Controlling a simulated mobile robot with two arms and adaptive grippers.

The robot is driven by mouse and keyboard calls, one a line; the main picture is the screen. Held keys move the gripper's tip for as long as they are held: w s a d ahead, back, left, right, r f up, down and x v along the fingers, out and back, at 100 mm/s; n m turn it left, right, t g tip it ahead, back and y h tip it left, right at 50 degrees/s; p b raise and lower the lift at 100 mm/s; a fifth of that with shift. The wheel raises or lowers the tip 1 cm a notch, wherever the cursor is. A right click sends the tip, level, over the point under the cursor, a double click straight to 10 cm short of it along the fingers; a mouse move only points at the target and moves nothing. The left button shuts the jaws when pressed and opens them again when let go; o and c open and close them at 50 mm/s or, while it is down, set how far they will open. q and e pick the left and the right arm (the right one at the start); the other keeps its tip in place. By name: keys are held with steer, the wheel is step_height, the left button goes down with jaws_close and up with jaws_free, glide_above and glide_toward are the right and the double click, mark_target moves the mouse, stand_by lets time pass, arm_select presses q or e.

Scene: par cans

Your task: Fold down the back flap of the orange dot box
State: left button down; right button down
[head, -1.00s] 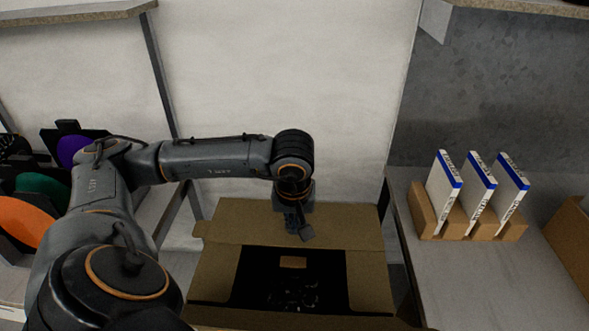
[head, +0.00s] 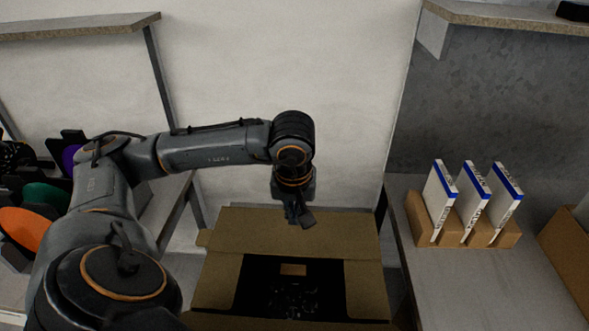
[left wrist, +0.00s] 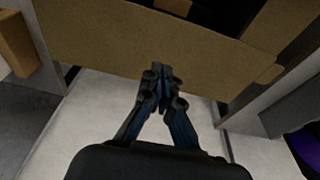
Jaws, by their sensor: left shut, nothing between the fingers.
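An open cardboard box (head: 215,280) stands low in the middle of the head view, its inside dark. I see no orange dot on it. Its back flap (head: 345,235) reaches from the opening toward the wall, appearing spread outward. In the left wrist view the flap (left wrist: 110,38) crosses the upper part as a wide brown panel. My left gripper (head: 300,219) points down in front of the flap's far part in the head view. In the left wrist view the gripper (left wrist: 158,78) is shut and empty, its fingertips by the flap's edge; contact cannot be told. My right gripper is not in view.
A counter (head: 480,290) on the right bears a cardboard holder (head: 425,228) with three white-and-blue boxes (head: 473,190). Coloured round items, one orange (head: 25,228), stand at left. A pale wall (head: 350,100) is behind the box.

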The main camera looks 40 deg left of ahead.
arm_select(q)
step_height(320, 180, up, 6)
steer(key=p, duration=0.2)
steer(key=shift+f+p, duration=0.15)
steer(key=shift+p, duration=0.25)
